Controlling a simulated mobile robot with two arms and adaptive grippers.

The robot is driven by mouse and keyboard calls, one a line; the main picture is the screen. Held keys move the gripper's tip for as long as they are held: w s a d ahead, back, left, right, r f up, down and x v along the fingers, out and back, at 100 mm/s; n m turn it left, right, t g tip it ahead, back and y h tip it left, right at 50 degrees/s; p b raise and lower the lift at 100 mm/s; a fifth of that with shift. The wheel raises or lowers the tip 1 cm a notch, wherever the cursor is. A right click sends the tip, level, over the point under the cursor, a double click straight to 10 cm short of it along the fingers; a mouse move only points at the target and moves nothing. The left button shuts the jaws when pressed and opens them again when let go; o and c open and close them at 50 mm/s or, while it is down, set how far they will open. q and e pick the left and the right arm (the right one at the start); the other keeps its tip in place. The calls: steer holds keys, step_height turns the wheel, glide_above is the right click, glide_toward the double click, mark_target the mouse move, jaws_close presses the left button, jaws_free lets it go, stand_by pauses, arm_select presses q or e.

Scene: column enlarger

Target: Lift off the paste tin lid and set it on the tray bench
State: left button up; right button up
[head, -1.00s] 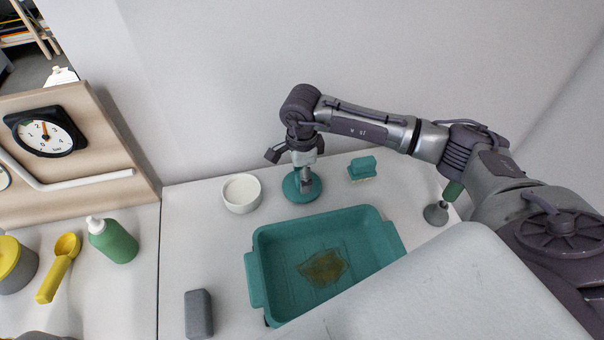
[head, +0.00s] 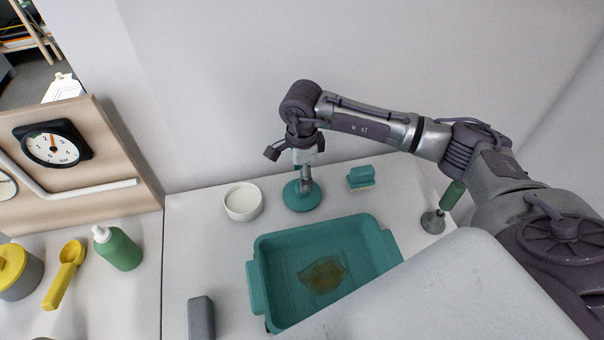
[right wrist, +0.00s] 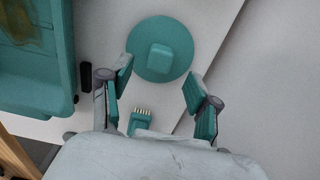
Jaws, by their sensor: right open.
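The paste tin lid is a round teal disc (head: 302,197) with a square knob, which shows from above in the right wrist view (right wrist: 160,58). It appears to lie flat on the white bench (head: 205,265), behind the teal tray. A round white tub (head: 243,202) with pale contents stands open to its left; it may be the paste tin. My right gripper (head: 305,182) is above the lid. In the right wrist view its fingers (right wrist: 158,72) are spread apart and empty, with the knob between and beyond the tips. My left gripper is not in view.
The teal tray (head: 258,285) holds a brown stain. A teal brush (head: 360,178) and a green-handled tool (head: 432,221) stand to the right. A grey block (head: 201,318) lies at front left. A green bottle (head: 120,250) and yellow scoop (head: 65,272) lie farther left.

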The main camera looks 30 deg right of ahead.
steer(key=shift+r+p, duration=0.85)
steer(key=shift+r, duration=0.95)
steer(key=shift+r, duration=0.1)
step_height(320, 180, up, 12)
